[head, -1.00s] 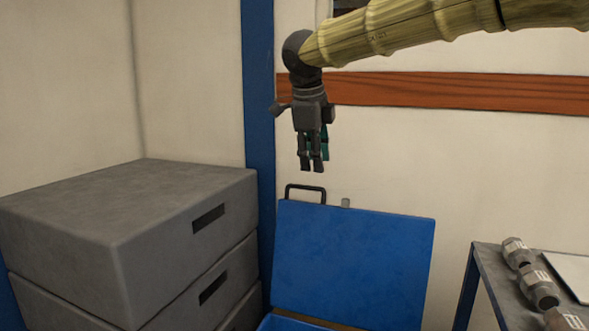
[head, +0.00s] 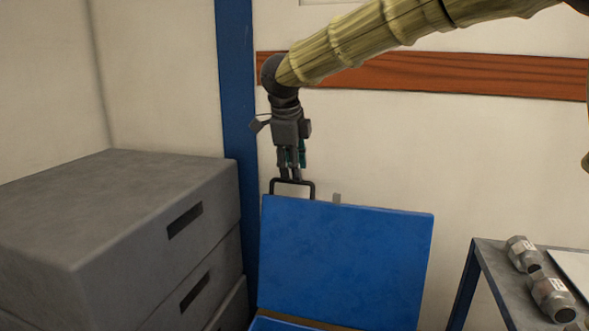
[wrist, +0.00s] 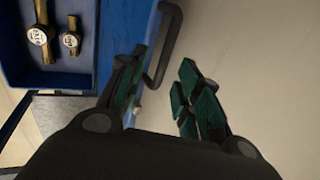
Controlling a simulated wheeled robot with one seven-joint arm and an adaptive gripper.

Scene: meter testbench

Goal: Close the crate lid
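The blue crate lid (head: 345,262) stands open and upright in the head view. Its black loop handle (head: 292,183) rises from the lid's top edge near the left corner and also shows in the wrist view (wrist: 165,48). My gripper (head: 290,177) points down at the handle's top bar, with its fingertips overlapping it in the head view. In the wrist view my gripper (wrist: 160,90) has its green-padded fingers apart, with the handle's end appearing in the gap. I cannot tell whether they touch. The open blue crate (wrist: 80,72) holds two brass meters.
Stacked grey cases (head: 120,205) stand left of the lid. A dark metal table (head: 485,262) with several metal fittings (head: 550,298) stands at the right. A pale wall (head: 400,150) with a wooden rail (head: 420,75) and a blue post (head: 238,100) is behind.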

